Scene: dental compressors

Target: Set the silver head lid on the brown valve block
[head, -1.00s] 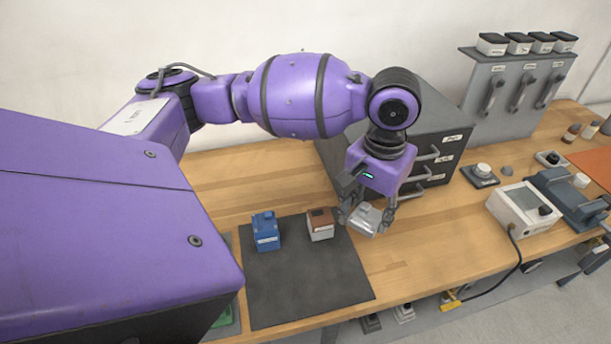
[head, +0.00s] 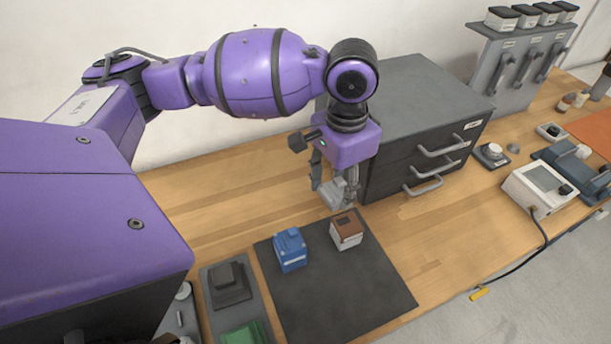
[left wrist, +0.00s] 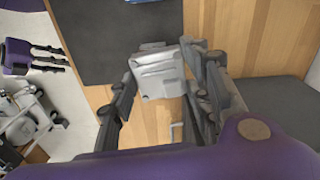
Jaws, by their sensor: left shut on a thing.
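My left gripper (head: 336,190) is shut on the silver head lid (head: 331,198), above the wood just behind the dark mat. In the left wrist view the lid (left wrist: 158,76) is a pale, squarish piece between the two fingers (left wrist: 160,88). The brown valve block (head: 346,231), with a brown top and pale lower part, stands upright on the mat near its back edge. The held lid is behind it in the head view, apart from it. In the left wrist view the lid mostly covers what lies beyond it at the mat edge.
A blue block (head: 290,250) stands left of the brown block on the dark mat (head: 345,290). A grey drawer cabinet (head: 415,120) stands close right of my gripper. A grey tray (head: 215,305) with dark and green parts lies left. The mat's front is clear.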

